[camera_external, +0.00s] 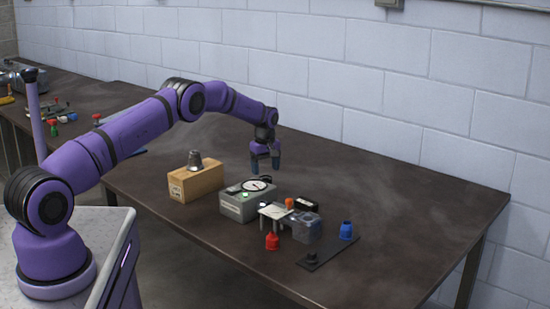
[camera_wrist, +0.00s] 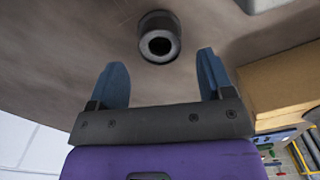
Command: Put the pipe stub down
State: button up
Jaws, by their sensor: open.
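A dark grey, short hollow cylinder, which looks like the pipe stub (camera_wrist: 159,37), is on the brown table in the wrist view. Its round opening faces the camera. It lies ahead of the fingertips and apart from them. My gripper (camera_wrist: 164,66) is open, its two blue fingers spread with nothing between them. In the external view my gripper (camera_external: 265,164) points down above the table, behind the grey box. I cannot make out the stub there.
A cardboard box (camera_external: 190,185) with a grey metal piece (camera_external: 195,160) on top stands left of the grey box (camera_external: 238,207). Red (camera_external: 272,241) and blue (camera_external: 346,230) fittings and a clear container (camera_external: 307,229) are at front right. The table's right side is clear.

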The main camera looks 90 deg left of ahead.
aim_at(266, 179)
notch_tip(266, 179, up, 6)
jog(key=shift+r, duration=0.15)
jog(key=shift+w+d, duration=0.1)
